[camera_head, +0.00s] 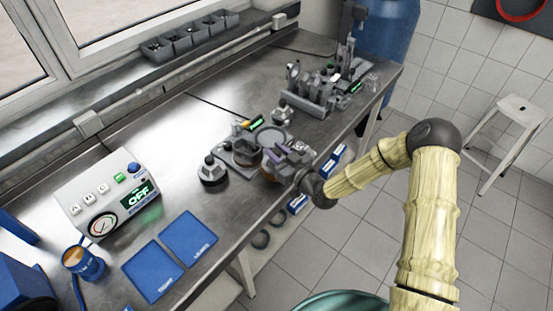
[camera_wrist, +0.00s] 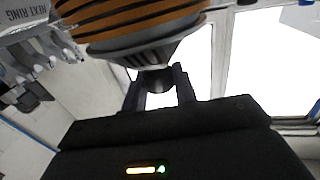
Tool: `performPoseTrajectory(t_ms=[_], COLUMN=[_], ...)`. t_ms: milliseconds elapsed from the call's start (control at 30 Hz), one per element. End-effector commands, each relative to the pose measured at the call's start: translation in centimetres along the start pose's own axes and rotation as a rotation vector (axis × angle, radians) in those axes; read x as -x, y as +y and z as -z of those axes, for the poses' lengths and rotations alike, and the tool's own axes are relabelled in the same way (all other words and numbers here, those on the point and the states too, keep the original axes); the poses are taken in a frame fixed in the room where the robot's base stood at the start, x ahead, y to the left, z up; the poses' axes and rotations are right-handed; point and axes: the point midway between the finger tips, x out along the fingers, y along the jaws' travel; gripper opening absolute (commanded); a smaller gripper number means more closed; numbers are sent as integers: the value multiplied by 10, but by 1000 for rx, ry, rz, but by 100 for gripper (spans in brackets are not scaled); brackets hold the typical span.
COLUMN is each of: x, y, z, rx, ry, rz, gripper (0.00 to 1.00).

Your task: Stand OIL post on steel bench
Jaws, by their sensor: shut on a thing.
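My gripper (camera_wrist: 158,80) is shut on the dark round end of a banded post (camera_wrist: 140,32) in the wrist view. The post has orange and dark bands and a grey tapering part next to my fingers. No OIL label is readable on it. In the head view my gripper (camera_head: 287,162) is over the front edge of the steel bench (camera_head: 150,135), beside a cluster of grey fixtures.
A grey fixture with a round plate (camera_head: 270,138) and a dark-knobbed round piece (camera_head: 212,171) stand close by. A grey rack (camera_head: 312,92) is farther back. A control box reading OFF (camera_head: 110,197), blue mats (camera_head: 154,271) and a blue cup (camera_head: 84,264) are at the left.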

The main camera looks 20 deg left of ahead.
Motion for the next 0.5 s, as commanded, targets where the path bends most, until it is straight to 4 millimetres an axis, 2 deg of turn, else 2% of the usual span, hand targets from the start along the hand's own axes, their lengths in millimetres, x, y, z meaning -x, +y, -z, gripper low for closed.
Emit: performPoseTrajectory(t_ms=[267,500], x=[0,0], y=[-1,0], z=[-32,-36], rx=[-1,1], ry=[0,1], rz=[0,0], gripper=[0,0])
